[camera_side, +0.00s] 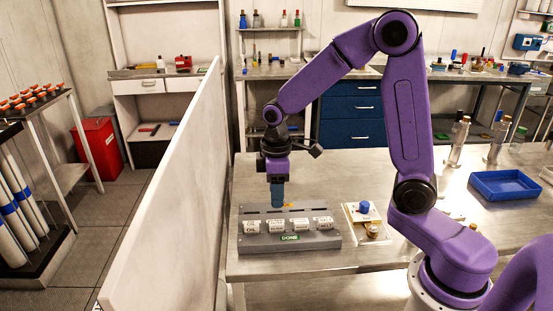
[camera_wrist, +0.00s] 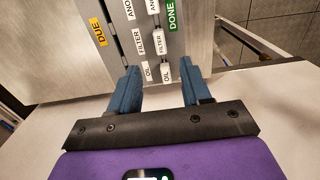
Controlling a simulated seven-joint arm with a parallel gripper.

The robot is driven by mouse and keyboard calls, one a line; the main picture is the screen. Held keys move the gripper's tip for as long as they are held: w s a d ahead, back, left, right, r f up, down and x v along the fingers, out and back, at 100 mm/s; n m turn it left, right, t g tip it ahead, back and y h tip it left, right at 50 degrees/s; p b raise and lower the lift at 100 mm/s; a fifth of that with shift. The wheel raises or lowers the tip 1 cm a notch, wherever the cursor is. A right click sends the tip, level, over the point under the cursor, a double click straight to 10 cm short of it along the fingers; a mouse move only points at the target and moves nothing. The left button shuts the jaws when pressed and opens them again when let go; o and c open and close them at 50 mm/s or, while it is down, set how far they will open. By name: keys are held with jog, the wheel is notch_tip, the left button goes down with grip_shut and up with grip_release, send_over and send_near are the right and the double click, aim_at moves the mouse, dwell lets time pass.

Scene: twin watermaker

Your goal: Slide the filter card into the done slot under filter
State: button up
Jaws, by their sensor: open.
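The grey card rack (camera_side: 325,241) stands on the steel bench, with a green DONE label (camera_side: 290,237) at its front and a yellow DUE label (camera_wrist: 98,32) towards its back. A row of white pieces sits on the rack; the leftmost reads OIL (camera_side: 251,227). In the wrist view, labels reading FILTER (camera_wrist: 160,42) and OIL (camera_wrist: 166,72) repeat in two columns between DUE and DONE. I cannot tell which is the filter card itself. My gripper (camera_side: 277,206) points down over the rack's back part, its blue fingers apart; no held card is visible between them.
A white panel (camera_side: 165,190) stands along the bench's left side. Right of the rack is a small plate with a blue knob (camera_side: 364,207) and brass fitting. A blue tray (camera_side: 505,186) and several bottles stand farther right.

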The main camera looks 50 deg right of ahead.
notch_tip(320, 180, up, 9)
dwell(0.3)
jog(key=shift+s, duration=0.1)
jog(key=s+f+n, duration=0.1)
jog(key=s+f, duration=0.1)
jog(key=s, duration=1)
jog(key=s+a+f+n, duration=0.1)
jog(key=s+f+n, duration=0.1)
jog(key=s, duration=1)
jog(key=shift+s+a+f+n, duration=0.2)
jog(key=shift+f+n, duration=0.1)
jog(key=shift+f, duration=0.1)
